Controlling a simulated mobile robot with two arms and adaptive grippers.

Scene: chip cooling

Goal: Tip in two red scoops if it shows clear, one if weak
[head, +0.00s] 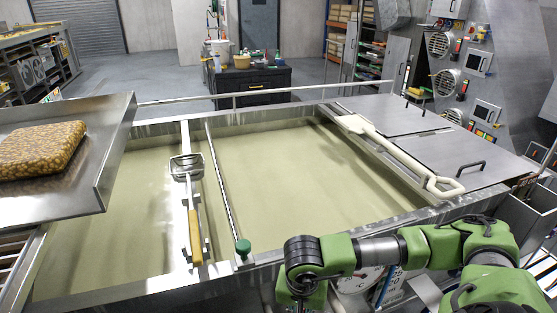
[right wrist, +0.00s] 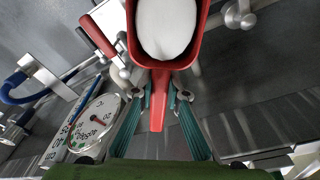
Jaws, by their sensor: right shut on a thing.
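In the right wrist view my right gripper (right wrist: 160,98) is shut on the handle of a red scoop (right wrist: 197,32). The scoop is filled with white powder (right wrist: 165,25). In the head view my right arm reaches in from the lower right, with its wrist at the bottom edge; the fingers and scoop are hidden there. A wide metal tank (head: 350,106) holds pale yellow-green, cloudy-looking liquid (head: 275,180). A round dial gauge (right wrist: 97,122) with a red needle shows in the right wrist view, partly visible also in the head view (head: 357,280). My left gripper is out of view.
A wood-handled skimmer (head: 194,220) lies on the tank's divider. A green-knobbed rod (head: 220,180) lies beside it. A white paddle (head: 400,153) rests along the right side by metal lids (head: 460,150). A metal tray (head: 75,200) with a brown speckled block juts in at left.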

